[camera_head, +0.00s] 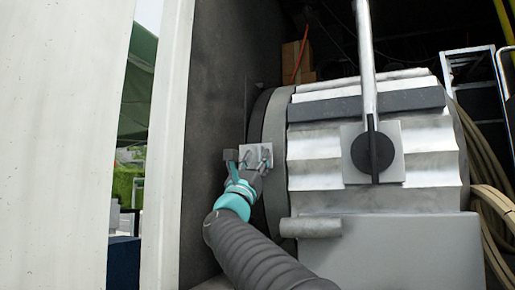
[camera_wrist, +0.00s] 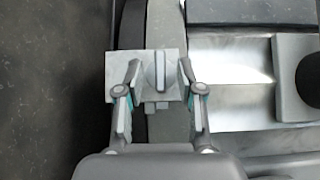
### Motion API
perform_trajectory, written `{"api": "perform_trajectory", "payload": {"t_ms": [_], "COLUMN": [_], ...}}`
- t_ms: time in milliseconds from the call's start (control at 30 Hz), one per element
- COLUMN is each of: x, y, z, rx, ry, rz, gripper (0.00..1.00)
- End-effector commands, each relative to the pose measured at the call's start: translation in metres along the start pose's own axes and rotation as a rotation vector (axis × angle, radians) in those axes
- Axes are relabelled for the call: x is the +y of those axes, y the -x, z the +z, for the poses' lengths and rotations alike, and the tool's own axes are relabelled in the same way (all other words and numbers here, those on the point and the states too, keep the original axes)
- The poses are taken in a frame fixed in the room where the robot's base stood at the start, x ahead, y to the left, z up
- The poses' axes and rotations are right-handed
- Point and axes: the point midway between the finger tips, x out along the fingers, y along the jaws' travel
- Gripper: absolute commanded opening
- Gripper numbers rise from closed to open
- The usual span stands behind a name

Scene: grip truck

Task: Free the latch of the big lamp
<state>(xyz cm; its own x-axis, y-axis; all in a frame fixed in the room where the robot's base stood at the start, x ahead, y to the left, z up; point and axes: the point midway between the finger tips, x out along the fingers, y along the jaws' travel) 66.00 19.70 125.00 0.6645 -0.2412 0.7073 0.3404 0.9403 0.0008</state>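The big lamp (camera_head: 330,150) is a large silver ribbed drum on its side, filling the right half of the head view. On its left rim is a small pale square plate (camera_wrist: 117,62), with the latch (camera_wrist: 160,76), a short upright grey bar, on it. My gripper (camera_wrist: 159,70) is open, its two fingers apart on either side of the latch. A gap shows between each finger and the bar in the wrist view. In the head view my gripper (camera_head: 254,160) is at the plate and partly hides it; whether a fingertip touches the plate I cannot tell.
A long metal lever (camera_head: 368,65) with a dark round hub rises from the lamp's front. A dark wall (camera_head: 215,120) stands close left of my gripper. Coiled hoses (camera_head: 492,210) and a metal frame (camera_head: 470,55) are at the right.

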Motion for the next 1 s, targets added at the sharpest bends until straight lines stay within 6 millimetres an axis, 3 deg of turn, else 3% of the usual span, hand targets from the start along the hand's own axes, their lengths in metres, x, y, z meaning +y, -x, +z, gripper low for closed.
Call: {"api": "perform_trajectory", "payload": {"t_ms": [200,500,667,1000], "x": [0.0,0.0,0.0,0.0], "y": [-0.017,-0.018,-0.018,-0.017], "z": [0.001,0.0,0.0,-0.001], "rx": [0.0,0.0,0.0,0.0], "ry": [0.0,0.001,0.001,0.009], "rz": [0.0,0.001,0.001,0.01], "gripper": [0.38,0.38,0.0,0.0]}}
